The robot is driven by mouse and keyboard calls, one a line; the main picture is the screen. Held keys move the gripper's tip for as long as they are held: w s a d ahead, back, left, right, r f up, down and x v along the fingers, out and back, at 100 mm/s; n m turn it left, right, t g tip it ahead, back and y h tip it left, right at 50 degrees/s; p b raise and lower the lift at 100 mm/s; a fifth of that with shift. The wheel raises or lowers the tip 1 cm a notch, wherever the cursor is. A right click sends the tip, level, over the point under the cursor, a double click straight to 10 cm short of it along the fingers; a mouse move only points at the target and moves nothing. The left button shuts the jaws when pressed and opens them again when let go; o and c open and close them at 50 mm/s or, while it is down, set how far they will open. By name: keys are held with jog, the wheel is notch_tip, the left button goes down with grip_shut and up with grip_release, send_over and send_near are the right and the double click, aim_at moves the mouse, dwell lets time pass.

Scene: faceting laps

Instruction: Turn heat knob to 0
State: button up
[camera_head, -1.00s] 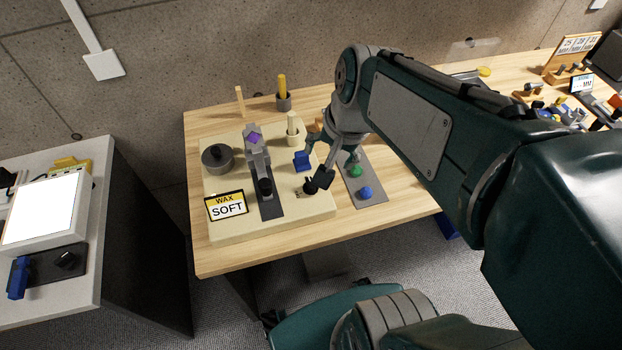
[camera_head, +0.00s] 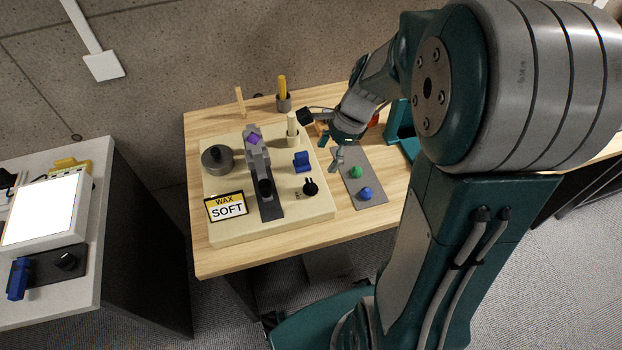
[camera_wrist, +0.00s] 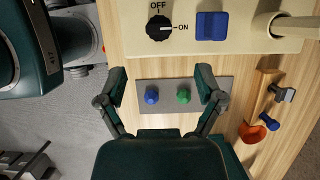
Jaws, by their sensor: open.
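A black round knob (camera_head: 310,187) sits on the cream wax station (camera_head: 225,232), near its right front corner. In the wrist view the knob (camera_wrist: 159,28) has "OFF" above it and "ON" to its right, and its white pointer line points right at "ON". I see no "heat" or "0" lettering on it. My gripper (camera_head: 322,138) is open and empty, behind and to the right of the knob, apart from it. In the wrist view my gripper (camera_wrist: 161,84) has its fingers spread above the grey mat (camera_wrist: 222,90).
A blue switch (camera_head: 301,162) stands behind the knob. Blue (camera_head: 365,193) and green (camera_head: 355,171) pieces lie on the mat. A "WAX SOFT" sign (camera_head: 226,206) and dark pot (camera_head: 217,158) are on the left. Another black knob (camera_head: 66,260) is on the left bench.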

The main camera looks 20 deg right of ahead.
aim_at(311, 183)
jog(key=x, duration=0.9)
jog(key=shift+a+f, duration=0.1)
jog(key=shift+f, duration=0.1)
jog(key=c, duration=1.1)
